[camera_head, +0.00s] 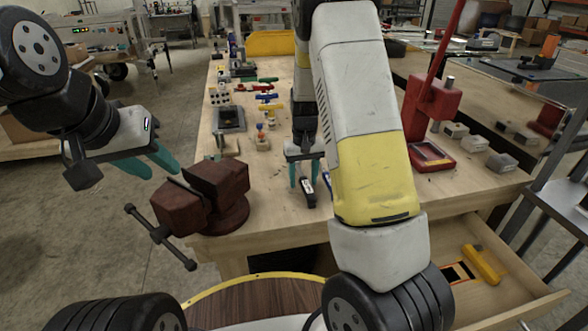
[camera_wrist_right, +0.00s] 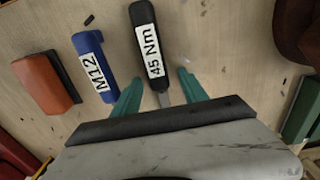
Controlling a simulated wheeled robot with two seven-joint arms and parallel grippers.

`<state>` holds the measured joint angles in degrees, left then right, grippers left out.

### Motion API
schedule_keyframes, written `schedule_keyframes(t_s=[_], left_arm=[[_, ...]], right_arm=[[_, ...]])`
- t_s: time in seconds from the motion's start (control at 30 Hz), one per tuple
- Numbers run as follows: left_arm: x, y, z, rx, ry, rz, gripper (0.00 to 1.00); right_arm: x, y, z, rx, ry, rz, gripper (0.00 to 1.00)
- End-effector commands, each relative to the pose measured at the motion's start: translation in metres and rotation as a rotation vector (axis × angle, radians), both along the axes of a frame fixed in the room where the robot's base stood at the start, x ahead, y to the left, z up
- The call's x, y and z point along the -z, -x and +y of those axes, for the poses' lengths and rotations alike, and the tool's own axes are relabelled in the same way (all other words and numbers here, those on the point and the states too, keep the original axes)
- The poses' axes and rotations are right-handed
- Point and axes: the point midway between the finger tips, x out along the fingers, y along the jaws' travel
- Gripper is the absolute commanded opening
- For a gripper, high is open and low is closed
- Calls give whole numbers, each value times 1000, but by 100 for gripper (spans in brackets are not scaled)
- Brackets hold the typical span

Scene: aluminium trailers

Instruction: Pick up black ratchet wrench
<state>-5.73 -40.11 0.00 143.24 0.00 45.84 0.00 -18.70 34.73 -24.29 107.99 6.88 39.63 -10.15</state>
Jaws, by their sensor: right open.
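The black ratchet wrench, labelled "45 Nm", lies on the wooden workbench; its handle (camera_wrist_right: 143,22) is in the right wrist view. In the head view it shows as a small dark shape (camera_head: 308,191). My right gripper (camera_head: 304,180) is open above the bench, its teal fingers on either side of the wrench. In the right wrist view the gripper (camera_wrist_right: 159,74) has the wrench's metal shaft between its fingers; the far end of the shaft is hidden by the gripper body. My left gripper (camera_head: 162,168) is open and empty, near the red-brown vise.
A blue tool labelled "M12" (camera_wrist_right: 92,62) lies just left of the wrench, with an orange block (camera_wrist_right: 46,80) beyond it. The vise (camera_head: 212,190) stands at the bench's front left corner. A red press (camera_head: 430,110) stands on the right. An open drawer (camera_head: 515,290) juts out front right.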

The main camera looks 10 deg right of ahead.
Motion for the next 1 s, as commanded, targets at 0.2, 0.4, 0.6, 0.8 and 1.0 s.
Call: schedule_keyframes(t_s=[0.2, 0.4, 0.6, 0.8, 1.0], left_arm=[[0, 0, 0, 0, 0, 0, 36], [0, 0, 0, 0, 0, 0, 36], [0, 0, 0, 0, 0, 0, 36], [0, 0, 0, 0, 0, 0, 36], [0, 0, 0, 0, 0, 0, 36]], right_arm=[[0, 0, 0, 0, 0, 0, 23], [0, 0, 0, 0, 0, 1, 0], [0, 0, 0, 0, 0, 1, 0], [0, 0, 0, 0, 0, 1, 0], [-1, 0, 0, 0, 0, 0, 0]])
